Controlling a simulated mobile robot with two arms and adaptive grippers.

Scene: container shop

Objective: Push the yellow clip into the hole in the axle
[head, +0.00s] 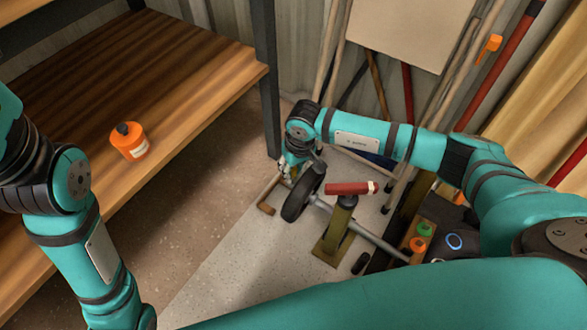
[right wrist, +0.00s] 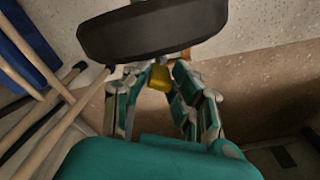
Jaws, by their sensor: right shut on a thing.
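My right gripper (head: 288,172) is at the far side of the dark wheel (head: 296,200). In the right wrist view its fingers (right wrist: 157,86) are shut on the yellow clip (right wrist: 160,77), just below the wheel (right wrist: 150,30). The clip cannot be made out in the head view. The grey axle (head: 355,226) runs from the wheel toward the lower right. The hole in the axle is too small or hidden to see, so I cannot tell whether the clip touches it. My left gripper is out of view; only its arm shows at the left.
A stand (head: 334,236) holds the axle, with a red-handled object (head: 350,188) above it. A wooden shelf (head: 160,60) with an orange bottle (head: 129,141) is at the left. Long poles (head: 340,70) lean at the back. Open floor (head: 225,255) lies left of the wheel.

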